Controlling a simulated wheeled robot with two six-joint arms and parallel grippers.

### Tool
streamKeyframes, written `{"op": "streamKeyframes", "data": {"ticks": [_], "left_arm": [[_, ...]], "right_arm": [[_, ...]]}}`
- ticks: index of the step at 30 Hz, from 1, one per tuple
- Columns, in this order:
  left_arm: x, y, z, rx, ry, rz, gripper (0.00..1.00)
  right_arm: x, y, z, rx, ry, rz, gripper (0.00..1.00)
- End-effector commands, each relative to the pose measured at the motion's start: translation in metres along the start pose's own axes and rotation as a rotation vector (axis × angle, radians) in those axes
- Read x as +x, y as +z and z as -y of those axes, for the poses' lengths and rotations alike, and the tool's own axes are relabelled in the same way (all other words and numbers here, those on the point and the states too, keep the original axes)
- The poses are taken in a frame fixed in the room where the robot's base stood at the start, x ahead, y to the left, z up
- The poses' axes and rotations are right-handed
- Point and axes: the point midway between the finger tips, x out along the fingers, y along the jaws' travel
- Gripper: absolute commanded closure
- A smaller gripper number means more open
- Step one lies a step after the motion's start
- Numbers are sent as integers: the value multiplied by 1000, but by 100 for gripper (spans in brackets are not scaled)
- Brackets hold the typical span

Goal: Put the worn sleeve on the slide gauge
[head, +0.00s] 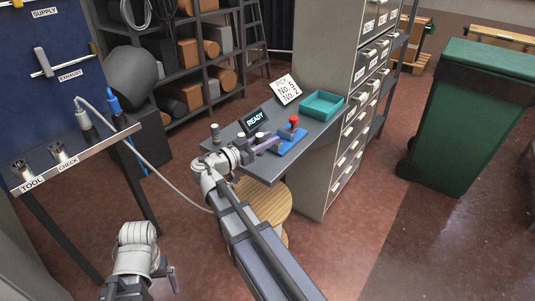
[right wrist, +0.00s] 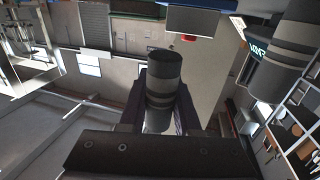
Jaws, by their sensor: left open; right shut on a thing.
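My right gripper (head: 266,146) is above the grey bench, just left of the blue slide gauge (head: 287,143) with its red knob (head: 294,120). It is shut on a dark grey banded sleeve (right wrist: 163,82), which stands up between the fingers (right wrist: 160,112) in the right wrist view. In the head view the arm mostly hides that sleeve. A second banded cylinder (head: 215,132) stands at the bench's left end; I cannot tell which one is worn. The gauge shows at the top of the right wrist view (right wrist: 192,20). My left gripper (head: 171,279) is open and empty at the lower left, away from the bench.
A READY display (head: 254,121), a sign card (head: 286,89) and a teal tray (head: 321,105) are on the bench (head: 222,141). A drawer cabinet (head: 335,60) borders it on the right. A round wooden stool (head: 268,200) is below. Sockets marked TOOL and CHECK line the left shelf (head: 85,155).

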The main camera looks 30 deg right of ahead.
Motion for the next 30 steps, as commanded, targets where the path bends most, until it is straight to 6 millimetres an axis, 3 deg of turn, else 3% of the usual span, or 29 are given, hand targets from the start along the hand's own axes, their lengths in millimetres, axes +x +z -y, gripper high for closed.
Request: {"op": "streamKeyframes", "data": {"ticks": [9, 24, 25, 30], "left_arm": [[43, -2, -4, 0, 0, 0, 0], [48, -3, -5, 0, 0, 0, 0], [47, -3, -4, 0, 0, 0, 0], [46, -3, -4, 0, 0, 0, 0]], "right_arm": [[0, 43, 0, 0, 0, 0, 100], [0, 48, 0, 0, 0, 0, 100], [0, 47, 0, 0, 0, 0, 67], [0, 47, 0, 0, 0, 0, 48]]}}
